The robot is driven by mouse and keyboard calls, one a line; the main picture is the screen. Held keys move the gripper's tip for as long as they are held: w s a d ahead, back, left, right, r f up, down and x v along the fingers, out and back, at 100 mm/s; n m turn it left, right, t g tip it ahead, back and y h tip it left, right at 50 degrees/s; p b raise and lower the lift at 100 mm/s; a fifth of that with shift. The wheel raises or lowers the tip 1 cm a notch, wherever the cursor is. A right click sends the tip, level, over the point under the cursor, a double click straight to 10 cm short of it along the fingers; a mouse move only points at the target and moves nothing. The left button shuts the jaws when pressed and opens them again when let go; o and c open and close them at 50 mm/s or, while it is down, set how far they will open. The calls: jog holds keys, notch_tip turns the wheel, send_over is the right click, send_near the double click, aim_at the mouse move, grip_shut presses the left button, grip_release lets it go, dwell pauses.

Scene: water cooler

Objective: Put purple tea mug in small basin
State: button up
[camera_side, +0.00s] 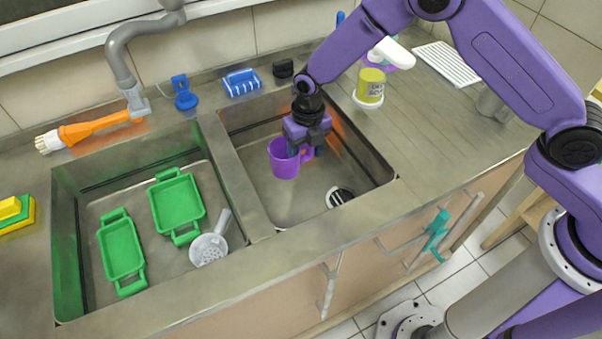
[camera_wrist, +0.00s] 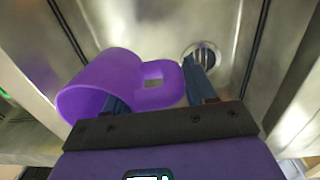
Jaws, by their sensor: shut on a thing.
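The purple tea mug (camera_side: 283,166) is inside the small right-hand basin (camera_side: 300,208), below its rim. I cannot tell whether its bottom touches the basin floor. My gripper (camera_side: 303,151) reaches down into this basin at the mug's right side and is shut on the mug. In the wrist view the mug (camera_wrist: 88,92) lies to the left with its handle (camera_wrist: 168,88) toward the gripper (camera_wrist: 160,97). The exact contact between fingers and handle is partly hidden.
The larger left basin (camera_side: 75,245) holds two green trays (camera_side: 176,201) (camera_side: 121,245) and a white strainer (camera_side: 209,248). The small basin's drain (camera_side: 338,196) is bare.

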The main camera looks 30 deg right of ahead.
jog(key=s+a+f, duration=0.1)
jog(key=f, duration=0.1)
jog(key=s+a+f, duration=0.1)
jog(key=f, duration=0.2)
jog(key=s+a+f, duration=0.1)
jog(key=f, duration=0.2)
jog(key=shift+s, duration=0.2)
jog(key=shift+f, duration=2.15)
jog(key=shift+f, duration=0.1)
jog(key=o, duration=1.1)
jog(key=shift+d+r, duration=0.2)
jog(key=shift+r, duration=5.9)
